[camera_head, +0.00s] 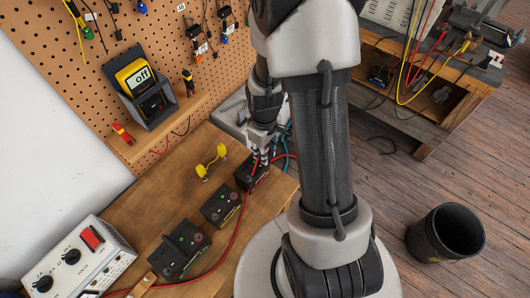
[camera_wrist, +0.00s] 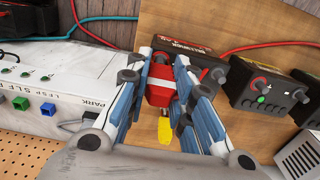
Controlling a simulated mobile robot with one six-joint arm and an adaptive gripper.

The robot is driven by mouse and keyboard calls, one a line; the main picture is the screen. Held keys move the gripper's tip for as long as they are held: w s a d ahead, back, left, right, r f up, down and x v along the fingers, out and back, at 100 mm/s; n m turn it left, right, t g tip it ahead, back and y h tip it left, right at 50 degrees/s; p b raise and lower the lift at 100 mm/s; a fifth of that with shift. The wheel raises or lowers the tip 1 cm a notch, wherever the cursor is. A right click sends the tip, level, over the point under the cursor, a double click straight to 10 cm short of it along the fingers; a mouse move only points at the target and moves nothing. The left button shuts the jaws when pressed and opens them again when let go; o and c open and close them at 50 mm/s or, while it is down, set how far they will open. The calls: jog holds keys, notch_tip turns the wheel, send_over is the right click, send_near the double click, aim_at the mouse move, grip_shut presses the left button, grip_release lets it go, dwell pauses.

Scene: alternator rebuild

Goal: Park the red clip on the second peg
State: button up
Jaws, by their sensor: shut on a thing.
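In the wrist view my gripper (camera_wrist: 162,95) is shut on the red clip (camera_wrist: 161,92), a red body with a pale band. Its blue-and-white fingers lie on both sides of it. In the head view my gripper (camera_head: 263,150) is over the far end of the wooden bench, near the black boxes, and the clip cannot be made out clearly. A white panel marked PARK (camera_wrist: 92,92) is left of the gripper in the wrist view. I cannot tell which peg is the second.
Black boxes with knobs, one (camera_head: 220,204) in the head view, line the bench (camera_head: 150,215). A yellow double-ended thing (camera_head: 212,161) lies left of the gripper. A red cable (camera_head: 232,243) crosses the bench. A multimeter (camera_head: 138,77) stands on a shelf against the pegboard (camera_head: 40,45).

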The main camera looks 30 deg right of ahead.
notch_tip(320, 180, up, 4)
jog(key=p, duration=0.3)
jog(key=shift+r, duration=0.1)
jog(key=shift+f, duration=0.2)
